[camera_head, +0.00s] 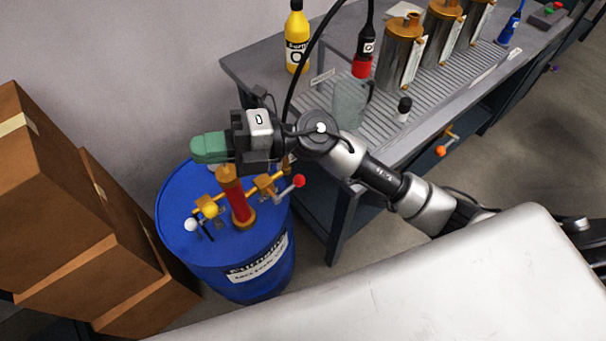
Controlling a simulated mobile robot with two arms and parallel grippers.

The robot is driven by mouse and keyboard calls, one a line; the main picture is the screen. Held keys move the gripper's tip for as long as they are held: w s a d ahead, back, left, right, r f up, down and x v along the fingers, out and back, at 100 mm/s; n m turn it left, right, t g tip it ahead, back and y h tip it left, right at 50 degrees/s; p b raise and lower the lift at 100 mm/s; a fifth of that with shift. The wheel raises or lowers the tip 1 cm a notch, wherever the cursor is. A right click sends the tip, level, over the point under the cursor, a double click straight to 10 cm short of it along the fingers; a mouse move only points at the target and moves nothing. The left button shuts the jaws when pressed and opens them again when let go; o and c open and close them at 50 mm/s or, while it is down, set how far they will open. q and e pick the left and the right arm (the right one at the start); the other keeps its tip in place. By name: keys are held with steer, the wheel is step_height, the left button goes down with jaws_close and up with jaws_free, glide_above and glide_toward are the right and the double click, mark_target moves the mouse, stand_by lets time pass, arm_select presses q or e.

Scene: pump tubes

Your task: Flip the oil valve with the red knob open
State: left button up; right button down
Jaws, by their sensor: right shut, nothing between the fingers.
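The red knob (299,181) sits on the end of a short metal lever (286,191) at the right side of a brass pipe fitting. The fitting belongs to a pump with a red tube (238,207), standing on top of a blue barrel (259,284). My right gripper (200,149) has green fingers and is shut and empty. It hangs above the back of the barrel, up and left of the red knob, apart from it in the picture. It hides part of the barrel's back rim. My left gripper is not in view.
A yellow knob (211,210) and a white knob (191,225) are at the pump's left side. Cardboard boxes (70,235) stand left of the barrel. A grey workbench (262,70) with a yellow bottle (297,40) and brass-topped cylinders (402,55) lies behind my right arm.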

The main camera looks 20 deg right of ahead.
step_height(320, 180, down, 5)
steer(key=s+d+n+g+h, duration=0.1)
steer(key=s+n+g+h, duration=0.1)
steer(key=n+g+h, duration=0.4)
steer(key=m+t+h+b, duration=0.1)
steer(key=t+h, duration=0.4)
steer(key=h, duration=0.9)
glide_above(303, 184)
steer(key=s, duration=0.2)
step_height(303, 184, down, 5)
steer(key=f, duration=0.4)
steer(key=w+f, duration=0.1)
steer(key=f, duration=0.3)
steer(key=w+f, duration=0.1)
steer(key=f, duration=0.4)
steer(key=shift+w, duration=0.1)
steer(key=shift+f, duration=0.1)
